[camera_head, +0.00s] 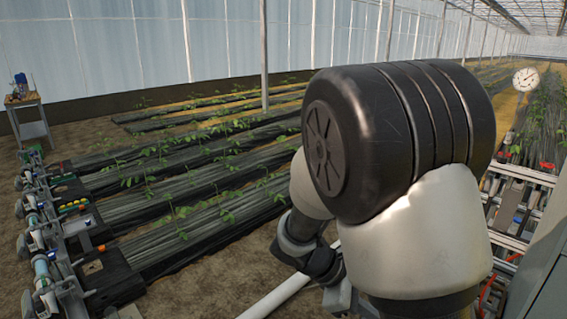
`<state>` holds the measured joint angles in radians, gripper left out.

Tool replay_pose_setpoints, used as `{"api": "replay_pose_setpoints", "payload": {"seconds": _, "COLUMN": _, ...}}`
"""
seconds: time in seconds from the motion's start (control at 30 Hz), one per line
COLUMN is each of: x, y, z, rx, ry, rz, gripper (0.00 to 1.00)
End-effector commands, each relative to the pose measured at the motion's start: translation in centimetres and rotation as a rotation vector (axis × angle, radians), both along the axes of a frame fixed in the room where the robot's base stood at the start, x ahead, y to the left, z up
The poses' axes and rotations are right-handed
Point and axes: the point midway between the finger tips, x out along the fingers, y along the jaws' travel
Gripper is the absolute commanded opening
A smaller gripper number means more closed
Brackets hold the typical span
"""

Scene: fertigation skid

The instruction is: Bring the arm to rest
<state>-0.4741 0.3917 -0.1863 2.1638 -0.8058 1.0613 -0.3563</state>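My arm fills the right middle of the head view, with a large black joint and white links close to the camera. It stands between the camera and part of the skid. My gripper cannot be made out; the far end of the arm is hidden behind the nearer links or too unclear to tell. I cannot see anything held.
A skid of pipes and valves (45,262) runs along the left edge. Framework with pipes (510,200) and a round gauge (525,79) stand at the right. A small table (33,131) holds a bottle (21,80). Planted rows (190,180) lie beyond bare soil.

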Motion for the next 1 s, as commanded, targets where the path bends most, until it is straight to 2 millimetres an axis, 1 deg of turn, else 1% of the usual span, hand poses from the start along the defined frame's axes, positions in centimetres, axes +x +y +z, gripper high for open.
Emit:
{"api": "replay_pose_setpoints", "payload": {"seconds": 0.03, "x": -0.8, "y": -0.1, "z": 1.3, "rx": 0.064, "ry": -0.060, "rz": -0.069, "gripper": 0.28}}
{"api": "replay_pose_setpoints", "payload": {"seconds": 0.1, "x": -2.0, "y": 0.2, "z": 2.7, "rx": 0.146, "ry": -0.132, "rz": -0.160, "gripper": 0.28}}
{"api": "replay_pose_setpoints", "payload": {"seconds": 0.37, "x": -6.0, "y": 1.6, "z": 7.7, "rx": 0.439, "ry": -0.407, "rz": -0.482, "gripper": 0.28}}
{"api": "replay_pose_setpoints", "payload": {"seconds": 0.6, "x": -9.2, "y": 3.5, "z": 12.0, "rx": 0.693, "ry": -0.653, "rz": -0.740, "gripper": 0.28}}
{"api": "replay_pose_setpoints", "payload": {"seconds": 0.8, "x": -10.9, "y": 4.9, "z": 14.7, "rx": 0.856, "ry": -0.809, "rz": -0.886, "gripper": 0.28}}
{"api": "replay_pose_setpoints", "payload": {"seconds": 1.0, "x": -12.2, "y": 6.0, "z": 16.7, "rx": 0.987, "ry": -0.934, "rz": -0.991, "gripper": 0.28}}
